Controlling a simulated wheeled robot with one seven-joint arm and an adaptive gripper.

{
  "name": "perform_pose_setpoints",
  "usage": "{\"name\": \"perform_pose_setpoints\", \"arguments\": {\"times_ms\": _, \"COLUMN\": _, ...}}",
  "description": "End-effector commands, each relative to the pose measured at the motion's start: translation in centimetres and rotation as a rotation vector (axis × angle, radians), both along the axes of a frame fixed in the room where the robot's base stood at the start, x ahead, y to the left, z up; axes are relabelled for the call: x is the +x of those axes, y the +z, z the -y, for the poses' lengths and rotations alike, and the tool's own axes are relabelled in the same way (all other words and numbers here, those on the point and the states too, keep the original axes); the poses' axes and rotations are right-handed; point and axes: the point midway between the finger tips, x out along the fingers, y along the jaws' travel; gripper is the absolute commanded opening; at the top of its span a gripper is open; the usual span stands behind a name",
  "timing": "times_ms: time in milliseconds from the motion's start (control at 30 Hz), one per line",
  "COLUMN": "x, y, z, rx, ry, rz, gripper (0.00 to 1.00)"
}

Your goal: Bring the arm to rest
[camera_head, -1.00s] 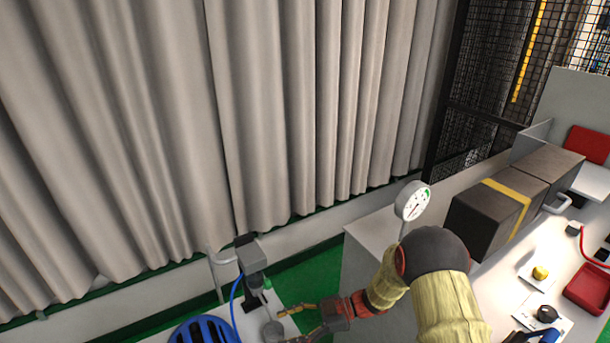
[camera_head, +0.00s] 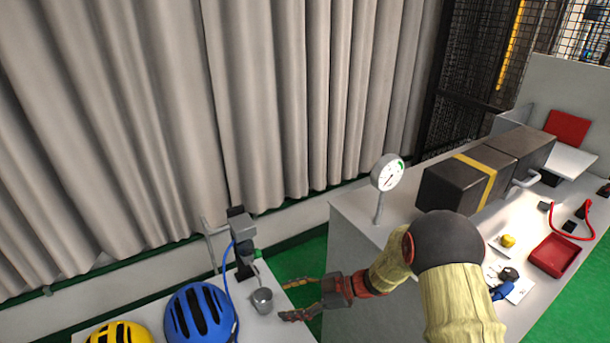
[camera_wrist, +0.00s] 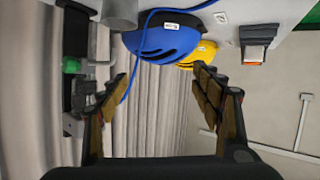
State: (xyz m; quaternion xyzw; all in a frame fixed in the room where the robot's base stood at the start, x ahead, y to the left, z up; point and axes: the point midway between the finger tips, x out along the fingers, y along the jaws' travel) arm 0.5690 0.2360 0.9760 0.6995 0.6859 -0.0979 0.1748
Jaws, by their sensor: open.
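My gripper (camera_head: 292,300) is at the end of my arm, over the right edge of the white table (camera_head: 262,331) in the head view. Its jaws are spread and nothing is between them. It also shows in the wrist view (camera_wrist: 160,82), with its two fingers wide apart. A grey metal cup (camera_head: 262,301) stands on the table just left of the fingertips, apparently apart from them. My arm reaches in from the lower right, bent at the elbow, and hides part of the workbench.
A blue helmet (camera_head: 199,314) and a yellow helmet (camera_head: 120,333) lie on the table. A dark device with a blue cable (camera_head: 240,235) stands at its back. Right, a workbench (camera_head: 350,220) holds a dial gauge (camera_head: 387,174), dark blocks (camera_head: 455,190) and a red tray (camera_head: 553,256). A curtain (camera_head: 270,110) hangs behind.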

Motion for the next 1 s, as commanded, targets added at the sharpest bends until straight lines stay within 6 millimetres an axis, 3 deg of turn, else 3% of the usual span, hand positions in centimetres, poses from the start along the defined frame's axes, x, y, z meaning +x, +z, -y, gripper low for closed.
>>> {"name": "perform_pose_setpoints", "arguments": {"times_ms": 167, "x": 3.8, "y": 2.3, "z": 1.1, "rx": -0.067, "ry": -0.134, "rz": 0.091, "gripper": 0.65}}
{"name": "perform_pose_setpoints", "arguments": {"times_ms": 367, "x": 8.8, "y": 6.7, "z": 4.1, "rx": -0.168, "ry": -0.361, "rz": 0.202, "gripper": 0.65}}
{"name": "perform_pose_setpoints", "arguments": {"times_ms": 500, "x": 11.9, "y": 12.0, "z": 8.7, "rx": -0.264, "ry": -0.613, "rz": 0.279, "gripper": 0.65}}
{"name": "perform_pose_setpoints", "arguments": {"times_ms": 567, "x": 12.3, "y": 14.4, "z": 11.3, "rx": -0.305, "ry": -0.730, "rz": 0.295, "gripper": 0.65}}
{"name": "perform_pose_setpoints", "arguments": {"times_ms": 667, "x": 11.6, "y": 17.9, "z": 15.6, "rx": -0.364, "ry": -0.919, "rz": 0.293, "gripper": 0.65}}
{"name": "perform_pose_setpoints", "arguments": {"times_ms": 767, "x": 9.3, "y": 20.7, "z": 19.7, "rx": -0.412, "ry": -1.097, "rz": 0.258, "gripper": 0.65}}
{"name": "perform_pose_setpoints", "arguments": {"times_ms": 867, "x": 5.5, "y": 22.6, "z": 23.4, "rx": -0.447, "ry": -1.257, "rz": 0.187, "gripper": 0.65}}
{"name": "perform_pose_setpoints", "arguments": {"times_ms": 1000, "x": -1.8, "y": 23.4, "z": 26.9, "rx": -0.476, "ry": -1.438, "rz": 0.036, "gripper": 0.65}}
